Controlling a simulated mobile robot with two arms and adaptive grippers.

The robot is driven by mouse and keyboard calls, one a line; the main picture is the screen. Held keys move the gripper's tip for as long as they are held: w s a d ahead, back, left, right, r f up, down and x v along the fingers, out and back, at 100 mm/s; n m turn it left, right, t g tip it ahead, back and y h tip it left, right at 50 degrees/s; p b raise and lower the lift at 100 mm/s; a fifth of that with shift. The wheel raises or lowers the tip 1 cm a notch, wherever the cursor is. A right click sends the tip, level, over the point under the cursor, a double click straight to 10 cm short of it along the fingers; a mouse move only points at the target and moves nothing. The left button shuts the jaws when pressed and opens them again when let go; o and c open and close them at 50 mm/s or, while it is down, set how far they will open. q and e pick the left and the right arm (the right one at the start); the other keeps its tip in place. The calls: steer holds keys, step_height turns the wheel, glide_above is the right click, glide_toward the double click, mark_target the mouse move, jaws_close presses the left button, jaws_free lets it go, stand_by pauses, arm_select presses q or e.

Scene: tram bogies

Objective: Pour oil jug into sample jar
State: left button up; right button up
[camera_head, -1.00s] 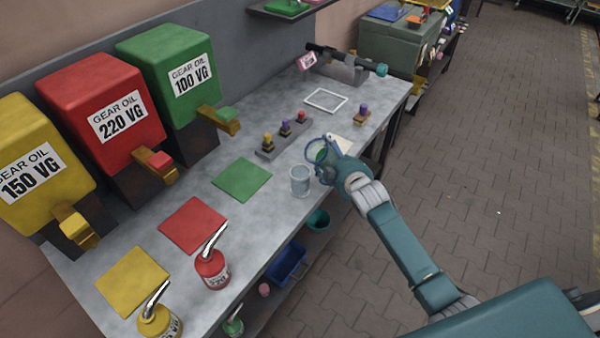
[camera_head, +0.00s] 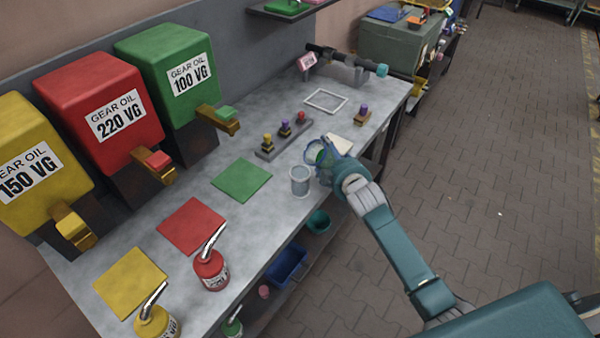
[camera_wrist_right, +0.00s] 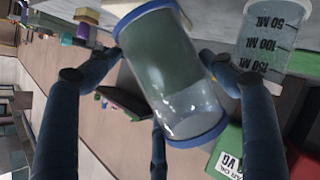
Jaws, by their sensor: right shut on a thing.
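My right gripper (camera_head: 329,168) is shut on a clear cylindrical vessel with blue rims (camera_head: 314,152), which I take to be the oil jug. The right wrist view shows this jug (camera_wrist_right: 172,75) tilted between the fingers (camera_wrist_right: 165,85), with a greenish area in its upper part. The clear sample jar (camera_head: 300,181) stands upright on the bench, just left of the jug in the head view. Its ML marks show at the top right of the right wrist view (camera_wrist_right: 268,40). I cannot see any liquid passing between them. My left gripper is not in view.
Yellow (camera_head: 40,160), red (camera_head: 100,115) and green (camera_head: 168,75) gear oil dispensers stand along the back of the bench (camera_head: 225,225). A rack with several knobbed pieces (camera_head: 285,138) is behind the jar. Red (camera_head: 210,268) and yellow (camera_head: 156,322) oil cans stand at the front left.

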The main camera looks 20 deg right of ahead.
steer(key=shift+b, duration=0.3)
steer(key=shift+a+r+n+t+h+b, duration=0.2)
steer(key=shift+r+n+t+h+b, duration=0.3)
steer(key=shift+r+n+h+b, duration=0.8)
stand_by(5.2)
